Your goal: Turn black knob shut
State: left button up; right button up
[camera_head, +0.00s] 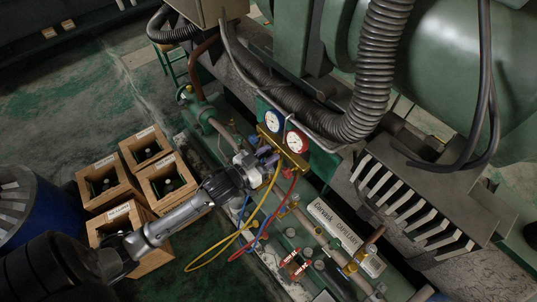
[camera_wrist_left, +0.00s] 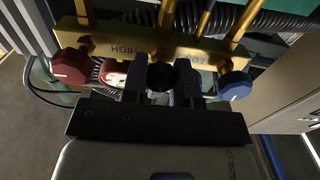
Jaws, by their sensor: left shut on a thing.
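The brass gauge manifold (camera_head: 285,149) hangs below a blue and a red gauge and also shows in the left wrist view (camera_wrist_left: 140,45). The black knob (camera_wrist_left: 160,73) is at the middle of the manifold, between a red knob (camera_wrist_left: 70,66) and a blue knob (camera_wrist_left: 235,85). My left gripper (camera_wrist_left: 161,80) is shut on the black knob, one finger on each side. In the head view my left gripper (camera_head: 260,157) is at the manifold's front and hides the black knob. My right gripper is not in view.
A yellow hose (camera_head: 232,238), a red hose and a blue hose hang below the manifold. Several wooden crates (camera_head: 108,187) stand at the left beside a blue drum (camera_head: 35,205). Green pipework with small valves lies at lower right. A thick corrugated hose (camera_head: 375,75) passes behind the gauges.

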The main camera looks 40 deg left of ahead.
pick_arm(q)
jog(key=shift+r+m+p, duration=0.1)
jog(key=shift+m+p, duration=0.3)
jog(key=shift+p, duration=0.05)
jog(key=shift+m+p, duration=0.9)
jog(key=shift+m, duration=0.3)
jog(key=m+p, duration=0.1)
jog(key=m, duration=0.1)
jog(key=shift+m, duration=0.4)
jog(key=m+p, duration=0.2)
jog(key=m, duration=0.1)
jog(key=shift+m, duration=0.3)
jog(key=m, duration=0.2)
jog(key=shift+m+p, duration=0.3)
jog(key=shift+p, duration=0.05)
jog(key=m, duration=0.2)
jog(key=shift+m, duration=0.4)
jog(key=shift+m+p, duration=0.4)
jog(key=shift+m, duration=2.2)
